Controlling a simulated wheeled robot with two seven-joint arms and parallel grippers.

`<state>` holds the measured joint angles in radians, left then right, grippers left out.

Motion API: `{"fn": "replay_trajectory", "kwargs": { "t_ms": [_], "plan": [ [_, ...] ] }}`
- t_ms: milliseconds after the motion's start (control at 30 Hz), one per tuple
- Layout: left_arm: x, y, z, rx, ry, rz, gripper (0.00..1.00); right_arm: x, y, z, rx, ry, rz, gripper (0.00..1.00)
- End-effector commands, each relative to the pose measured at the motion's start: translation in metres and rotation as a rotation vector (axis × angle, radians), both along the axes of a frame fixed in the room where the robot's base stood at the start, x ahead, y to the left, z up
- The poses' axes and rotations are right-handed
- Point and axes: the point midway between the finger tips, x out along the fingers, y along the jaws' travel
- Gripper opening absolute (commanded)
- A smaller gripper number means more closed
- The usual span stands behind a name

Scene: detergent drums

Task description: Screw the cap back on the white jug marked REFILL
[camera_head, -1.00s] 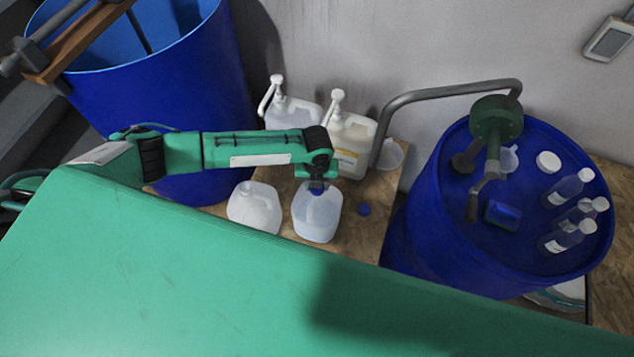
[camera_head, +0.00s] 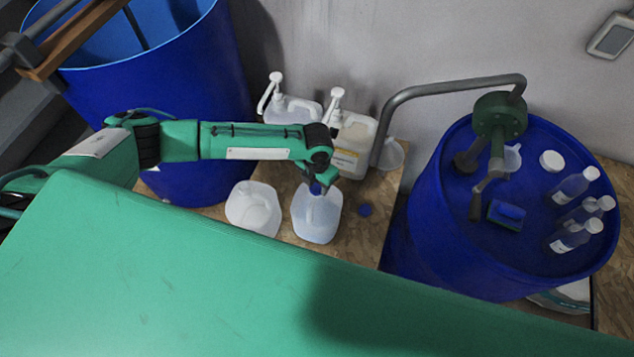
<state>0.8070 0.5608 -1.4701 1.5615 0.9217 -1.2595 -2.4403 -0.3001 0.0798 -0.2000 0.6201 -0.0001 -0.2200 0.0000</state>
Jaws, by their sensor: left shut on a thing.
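Two translucent white jugs stand side by side on the wooden board, a left jug (camera_head: 253,209) and a right jug (camera_head: 317,222). I cannot read a REFILL mark on either. My left gripper (camera_head: 317,187) points down over the mouth of the right jug. It is shut on a small dark blue cap (camera_head: 316,188), mostly hidden by the fingers. The cap is at or just above the jug's neck; I cannot tell whether it touches. Another blue cap (camera_head: 365,209) lies on the board to the right. My right gripper is not in view.
Two pump bottles (camera_head: 292,110) (camera_head: 352,140) stand close behind the jugs. A blue drum (camera_head: 430,235) with a hand pump (camera_head: 498,115), sponge (camera_head: 506,215) and several small bottles stands right. An open blue drum (camera_head: 195,90) stands left. The board (camera_head: 352,245) is clear at front right.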

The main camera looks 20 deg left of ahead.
Motion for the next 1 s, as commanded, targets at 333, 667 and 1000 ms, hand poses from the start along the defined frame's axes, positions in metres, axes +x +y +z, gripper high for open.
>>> {"fn": "replay_trajectory", "kwargs": {
  "t_ms": [333,667,1000],
  "plan": [
    [-0.0015,0.0005,-0.0028,0.001,0.004,-0.325,0.14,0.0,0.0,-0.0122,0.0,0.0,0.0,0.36],
    [-0.0018,0.0002,-0.0022,0.001,0.004,-0.334,0.52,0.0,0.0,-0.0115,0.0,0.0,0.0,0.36],
    [-0.0005,0.0,0.0005,0.0,0.001,-0.332,0.52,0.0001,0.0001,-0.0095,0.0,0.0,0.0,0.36]
  ]
}}
